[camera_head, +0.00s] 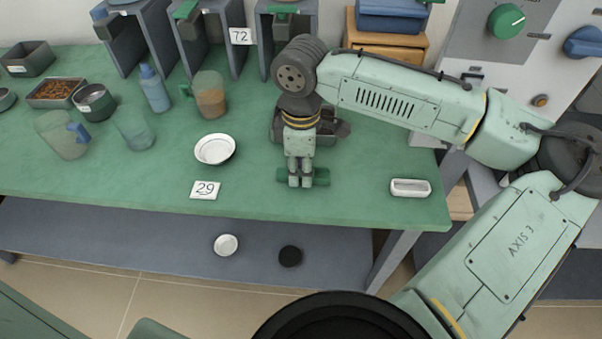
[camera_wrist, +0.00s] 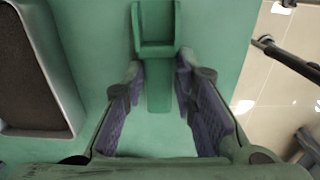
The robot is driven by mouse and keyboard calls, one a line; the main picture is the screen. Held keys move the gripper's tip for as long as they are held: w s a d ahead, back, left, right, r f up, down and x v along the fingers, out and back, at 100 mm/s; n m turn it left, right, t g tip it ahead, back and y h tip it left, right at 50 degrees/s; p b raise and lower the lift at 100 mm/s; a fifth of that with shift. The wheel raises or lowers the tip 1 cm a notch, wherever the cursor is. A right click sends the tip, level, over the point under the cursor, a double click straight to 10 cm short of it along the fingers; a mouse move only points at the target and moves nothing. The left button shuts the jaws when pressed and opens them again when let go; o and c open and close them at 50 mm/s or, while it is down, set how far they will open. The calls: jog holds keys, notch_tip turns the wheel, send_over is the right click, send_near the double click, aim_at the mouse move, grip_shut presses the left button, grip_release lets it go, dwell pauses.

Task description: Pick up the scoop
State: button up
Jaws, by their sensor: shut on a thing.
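The green scoop (camera_head: 321,177) is at my gripper near the table's front part. In the wrist view the scoop (camera_wrist: 157,47) shows its square, open pan at the top, with its flat handle running down between my fingers. My gripper (camera_head: 300,184) points down with its fingers close together. In the wrist view my gripper (camera_wrist: 160,74) is shut on the scoop's handle, one finger on each side. The fingers hide part of the scoop in the head view. I cannot tell whether the scoop touches the table.
A dark tray (camera_wrist: 38,75) lies left in the wrist view. Beakers and furnaces stand farther left and back.

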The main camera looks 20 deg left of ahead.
aim_at(301, 175)
jog(key=shift+r+b, duration=0.3)
jog(key=shift+r, duration=0.45)
jog(key=shift+s+d+r+b, duration=0.1)
jog(key=shift+s+r+b, duration=0.1)
jog(key=shift+r, duration=0.25)
jog(key=shift+s+r+b, duration=0.1)
jog(key=shift+r+b, duration=0.1)
jog(key=shift+r, duration=0.25)
jog(key=s+d, duration=0.1)
jog(key=s, duration=0.4)
jog(key=s+d+r+b, duration=0.1)
jog(key=s+d, duration=0.1)
jog(key=s, duration=0.3)
jog(key=s+d+b, duration=0.1)
jog(key=s, duration=0.3)
jog(key=shift+s+d+r, duration=0.2)
jog(key=shift+s+r, duration=0.15)
jog(key=shift+s, duration=0.05)
jog(key=o, duration=0.3)
grip_shut()
